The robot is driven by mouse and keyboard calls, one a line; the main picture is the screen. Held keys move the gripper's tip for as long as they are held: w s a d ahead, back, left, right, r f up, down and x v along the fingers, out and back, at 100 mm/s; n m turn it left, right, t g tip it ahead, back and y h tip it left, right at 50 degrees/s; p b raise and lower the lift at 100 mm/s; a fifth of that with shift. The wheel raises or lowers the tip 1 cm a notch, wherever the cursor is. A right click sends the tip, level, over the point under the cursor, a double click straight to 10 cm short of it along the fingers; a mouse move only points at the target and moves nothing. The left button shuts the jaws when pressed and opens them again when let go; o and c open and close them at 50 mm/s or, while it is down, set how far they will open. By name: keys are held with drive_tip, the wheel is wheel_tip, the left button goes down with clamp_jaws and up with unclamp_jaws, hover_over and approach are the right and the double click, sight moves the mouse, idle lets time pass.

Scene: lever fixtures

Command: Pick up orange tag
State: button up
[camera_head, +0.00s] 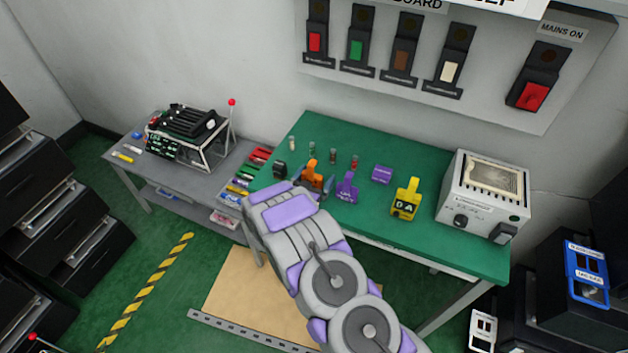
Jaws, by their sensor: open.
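The orange tag (312,170) stands on the green table top, left of the middle, and its lower part is hidden. My gripper (314,184) is at the far end of my grey and purple arm, right at the orange tag in the picture. It is open, and its fingers are largely hidden by my wrist and the tag. I cannot tell whether the fingers touch the tag or whether the tag lies between them.
A purple tag (347,188) stands close on the right, with a purple block (382,174) and a yellow tag (406,200) beyond. Small cylinders (333,161) stand behind. A white box device (484,196) is at the table's right end. A black object (280,170) is left.

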drive_tip(key=shift+a+f, duration=0.15)
drive_tip(key=shift+a, duration=0.85)
drive_tip(key=c, duration=0.5)
drive_tip(key=shift+d, duration=0.35)
drive_tip(key=c, duration=0.3)
drive_tip(key=shift+d, duration=0.4)
drive_tip(key=shift+c, duration=0.8)
drive_tip(key=shift+a, duration=0.1)
